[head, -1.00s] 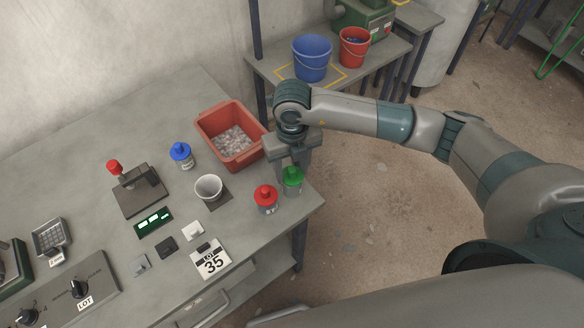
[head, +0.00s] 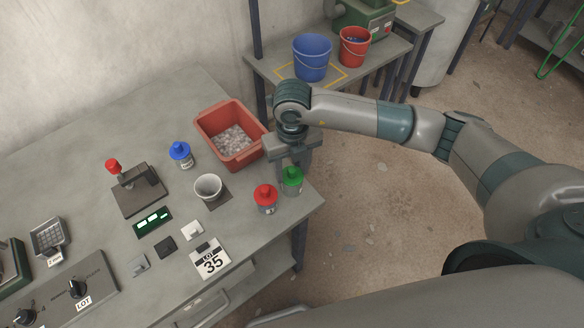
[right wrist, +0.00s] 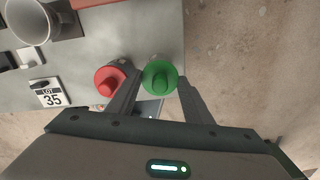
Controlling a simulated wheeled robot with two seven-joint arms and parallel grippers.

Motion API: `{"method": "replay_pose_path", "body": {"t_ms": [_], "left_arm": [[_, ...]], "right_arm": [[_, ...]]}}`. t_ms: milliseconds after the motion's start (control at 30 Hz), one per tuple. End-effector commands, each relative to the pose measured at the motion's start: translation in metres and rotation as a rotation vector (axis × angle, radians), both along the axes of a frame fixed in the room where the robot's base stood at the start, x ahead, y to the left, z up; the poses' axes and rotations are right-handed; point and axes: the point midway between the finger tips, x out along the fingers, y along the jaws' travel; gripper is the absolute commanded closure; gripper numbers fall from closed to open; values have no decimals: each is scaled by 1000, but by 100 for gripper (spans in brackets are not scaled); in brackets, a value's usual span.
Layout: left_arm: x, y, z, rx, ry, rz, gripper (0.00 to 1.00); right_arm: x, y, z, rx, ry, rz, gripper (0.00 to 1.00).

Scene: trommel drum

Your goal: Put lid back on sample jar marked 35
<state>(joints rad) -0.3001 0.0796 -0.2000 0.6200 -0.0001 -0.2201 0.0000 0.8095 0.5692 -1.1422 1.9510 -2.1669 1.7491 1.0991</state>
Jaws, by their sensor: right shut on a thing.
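A clear jar (head: 291,189) with a green knobbed lid (head: 293,174) stands at the right edge of the grey table. The lid appears seated on the jar. My right gripper (head: 290,167) points down from above, its fingers on either side of the green lid, which shows between the fingertips in the right wrist view (right wrist: 160,78). A red-lidded jar (head: 265,200) stands just left of it, close to a finger in the right wrist view (right wrist: 110,80). A card reading "LOT 35" (head: 211,259) lies nearer the front. The jar labels are too small to read. My left gripper is out of view.
A blue-lidded jar (head: 181,156), a white cup (head: 208,187), a red bin of pale pieces (head: 205,139) and a small press (head: 139,190) stand on the table. A control panel (head: 70,294) is at front left. Blue (head: 312,58) and red buckets (head: 354,47) stand behind.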

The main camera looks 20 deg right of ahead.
Motion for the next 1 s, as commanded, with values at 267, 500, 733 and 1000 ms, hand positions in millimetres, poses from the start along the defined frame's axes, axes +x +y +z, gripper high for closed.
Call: {"method": "replay_pose_path", "body": {"t_ms": [267,500,733,1000], "left_arm": [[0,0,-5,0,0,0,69],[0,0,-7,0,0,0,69],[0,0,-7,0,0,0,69],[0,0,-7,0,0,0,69]], "right_arm": [[0,0,-3,0,0,0,75],[0,0,-5,0,0,0,75],[0,0,-4,0,0,0,75],[0,0,-4,0,0,0,37]]}}
